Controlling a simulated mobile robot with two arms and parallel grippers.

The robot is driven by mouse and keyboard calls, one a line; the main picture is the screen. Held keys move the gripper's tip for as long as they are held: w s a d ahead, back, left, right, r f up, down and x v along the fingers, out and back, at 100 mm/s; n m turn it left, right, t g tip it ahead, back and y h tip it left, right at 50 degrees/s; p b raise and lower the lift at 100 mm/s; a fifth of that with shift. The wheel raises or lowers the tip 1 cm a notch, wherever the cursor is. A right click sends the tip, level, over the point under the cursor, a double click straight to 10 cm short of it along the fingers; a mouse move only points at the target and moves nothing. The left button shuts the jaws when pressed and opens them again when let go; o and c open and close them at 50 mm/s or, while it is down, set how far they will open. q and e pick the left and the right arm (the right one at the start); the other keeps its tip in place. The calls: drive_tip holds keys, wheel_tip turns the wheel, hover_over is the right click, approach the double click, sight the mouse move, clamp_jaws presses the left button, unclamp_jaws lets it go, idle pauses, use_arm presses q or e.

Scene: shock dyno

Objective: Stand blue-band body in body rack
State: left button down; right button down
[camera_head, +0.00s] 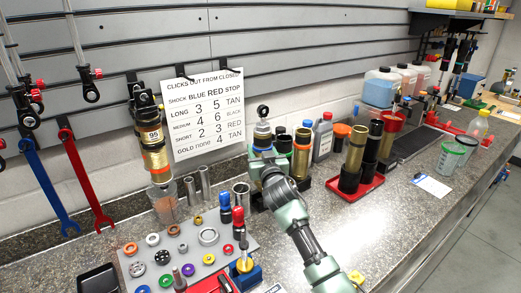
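My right arm enters from the bottom and reaches up to the bench's middle. Its gripper (262,150) is at a silver-grey shock piece with a dark eye on top (263,128). The fingers are mostly hidden behind the wrist, so I cannot tell whether they grip it. Just right of it, gold-and-dark bodies (302,152) stand upright in a dark holder (305,184). My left gripper is out of view.
A gold shock (154,150) hangs at the left beside a printed sheet (207,115). A grey mat (150,248) holds coloured rings and small parts. Jugs (381,88) stand along the wall.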

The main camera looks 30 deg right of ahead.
use_arm(q)
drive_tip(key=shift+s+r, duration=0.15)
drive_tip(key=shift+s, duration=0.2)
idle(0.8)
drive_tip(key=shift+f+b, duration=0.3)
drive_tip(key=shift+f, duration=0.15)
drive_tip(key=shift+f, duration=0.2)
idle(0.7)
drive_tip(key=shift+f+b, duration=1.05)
drive_tip(key=shift+b, duration=0.25)
